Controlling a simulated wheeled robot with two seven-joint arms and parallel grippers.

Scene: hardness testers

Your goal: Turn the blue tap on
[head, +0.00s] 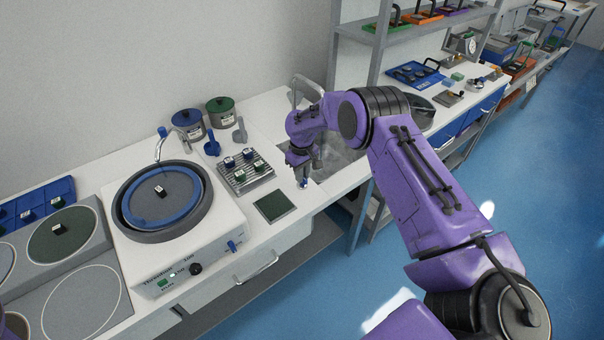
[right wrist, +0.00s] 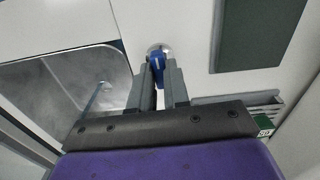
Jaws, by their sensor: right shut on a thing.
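The blue tap (right wrist: 157,60) is a small blue handle on a round pale base, set in the white counter beside the sink. In the right wrist view its handle is between the two grey fingers of my right gripper (right wrist: 157,85), which is shut on it. In the head view the right gripper (head: 302,172) points down at the counter's front part, and only a little of the blue tap (head: 304,184) shows under the fingers. My left gripper is out of view.
A steel sink (right wrist: 75,85) lies beside the tap. A green pad (head: 274,206) and a ribbed rack (head: 245,172) with small samples are left of the gripper. A polishing machine (head: 225,235) stands further left, with a blue-tipped spout (head: 161,133). The blue floor is clear at right.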

